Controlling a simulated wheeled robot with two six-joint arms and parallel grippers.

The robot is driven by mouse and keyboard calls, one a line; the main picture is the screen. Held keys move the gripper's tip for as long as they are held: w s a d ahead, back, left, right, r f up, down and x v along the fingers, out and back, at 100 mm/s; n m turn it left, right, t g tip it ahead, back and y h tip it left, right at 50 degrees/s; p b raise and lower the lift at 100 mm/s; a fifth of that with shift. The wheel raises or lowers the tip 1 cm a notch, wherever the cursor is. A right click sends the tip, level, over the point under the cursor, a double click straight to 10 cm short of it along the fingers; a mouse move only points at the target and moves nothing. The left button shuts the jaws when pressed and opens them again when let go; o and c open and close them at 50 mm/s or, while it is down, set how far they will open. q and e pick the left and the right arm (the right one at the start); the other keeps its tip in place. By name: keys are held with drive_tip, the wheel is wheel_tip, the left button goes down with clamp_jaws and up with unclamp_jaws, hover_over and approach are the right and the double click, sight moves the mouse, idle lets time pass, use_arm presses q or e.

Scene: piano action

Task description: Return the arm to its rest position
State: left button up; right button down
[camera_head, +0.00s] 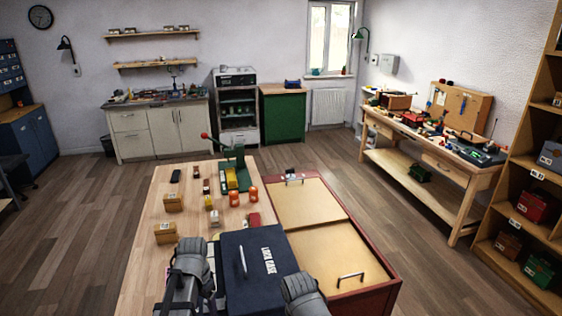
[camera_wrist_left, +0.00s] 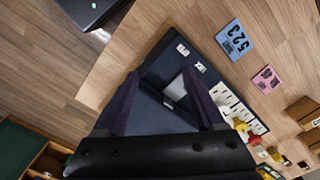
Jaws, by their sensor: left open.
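My left arm (camera_head: 187,270) comes in at the bottom of the head view, over the near end of the wooden bench. Its fingertips cannot be made out there. In the left wrist view my left gripper (camera_wrist_left: 160,78) has its two dark fingers spread apart, with nothing visibly held between them. Beyond the fingers lies a dark tray or case (camera_wrist_left: 153,75) with a pale grey rectangular piece (camera_wrist_left: 175,88) on it. Part of my right arm (camera_head: 304,294) shows at the bottom of the head view; its gripper is not visible.
A dark blue box marked LOCK CASE (camera_head: 258,272) stands close between my arms. A red-edged cabinet with tan panels (camera_head: 310,205) adjoins the bench. Small boxes (camera_head: 166,233), orange jars (camera_head: 235,199) and a green press (camera_head: 236,175) stand on the bench (camera_head: 150,205). Open floor (camera_head: 80,240) lies left.

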use_arm(q)
drive_tip(key=s+d+f+n+b, duration=0.1)
drive_tip(key=s+d+f+b, duration=0.2)
drive_tip(key=s+d, duration=0.2)
drive_tip(key=s+d+f+n+y+b, duration=0.1)
drive_tip(key=s+d+f+b, duration=0.1)
drive_tip(key=s+d, duration=0.4)
drive_tip(key=d+f, duration=0.1)
drive_tip(key=d, duration=0.4)
drive_tip(key=shift+s+b, duration=0.15)
drive_tip(key=shift+b, duration=0.25)
